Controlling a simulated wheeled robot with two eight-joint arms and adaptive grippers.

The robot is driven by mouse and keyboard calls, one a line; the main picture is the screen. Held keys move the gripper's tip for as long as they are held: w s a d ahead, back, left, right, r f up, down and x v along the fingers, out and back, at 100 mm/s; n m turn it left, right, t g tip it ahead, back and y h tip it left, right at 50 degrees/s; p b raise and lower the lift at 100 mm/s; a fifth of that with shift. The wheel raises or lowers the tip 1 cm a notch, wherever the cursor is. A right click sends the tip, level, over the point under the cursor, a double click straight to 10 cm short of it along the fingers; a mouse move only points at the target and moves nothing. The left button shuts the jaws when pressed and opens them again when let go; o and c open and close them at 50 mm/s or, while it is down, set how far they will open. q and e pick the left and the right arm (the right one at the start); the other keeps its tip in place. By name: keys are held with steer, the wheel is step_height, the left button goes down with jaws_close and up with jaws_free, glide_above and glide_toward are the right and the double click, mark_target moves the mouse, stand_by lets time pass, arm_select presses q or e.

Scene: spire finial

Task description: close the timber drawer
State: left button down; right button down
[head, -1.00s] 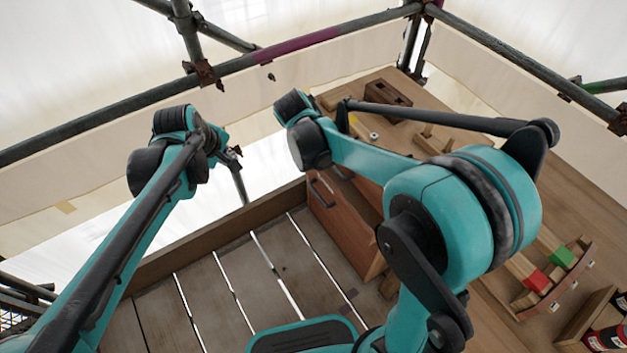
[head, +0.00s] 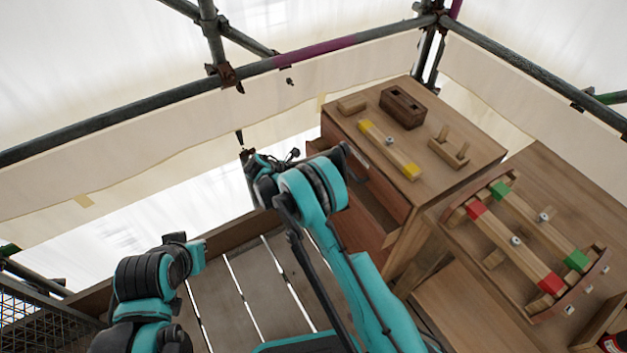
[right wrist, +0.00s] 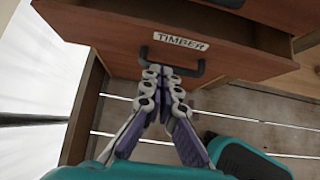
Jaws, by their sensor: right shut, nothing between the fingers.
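The timber drawer (right wrist: 235,62) has a reddish-brown front, a TIMBER label (right wrist: 182,41) and a dark bar handle (right wrist: 200,69). It stands pulled out of its cabinet, with its inside showing behind the front. It also shows in the head view (head: 350,222), below another drawer front. My right gripper (right wrist: 162,72) is shut and empty in front of the drawer's face. Its fingertips overlap the handle in the right wrist view; I cannot tell whether they touch. In the head view my right arm covers part of the drawer. My left gripper is not visible.
The cabinet top (head: 451,183) holds a dark wooden block (head: 403,107), a yellow-ended bar and small wooden pieces. A bench at the right holds a rack with red- and green-ended bars (head: 517,250). Slatted decking (head: 233,300) lies below; scaffold poles and sheeting stand behind.

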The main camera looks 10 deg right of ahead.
steer(key=b+x, duration=0.1)
steer(key=x, duration=0.2)
steer(key=b+x, duration=0.1)
steer(key=x, duration=0.2)
steer(key=d+r+b+x, duration=0.1)
steer(key=x, duration=0.2)
steer(key=shift+w+d+f, duration=0.1)
steer(key=shift+w+d, duration=0.1)
steer(key=shift+w, duration=0.1)
steer(key=shift+w+d+b, duration=0.3)
steer(key=shift+d+b, duration=0.05)
steer(key=shift+d, duration=0.3)
steer(key=shift+r, duration=0.2)
steer(key=shift+d, duration=0.1)
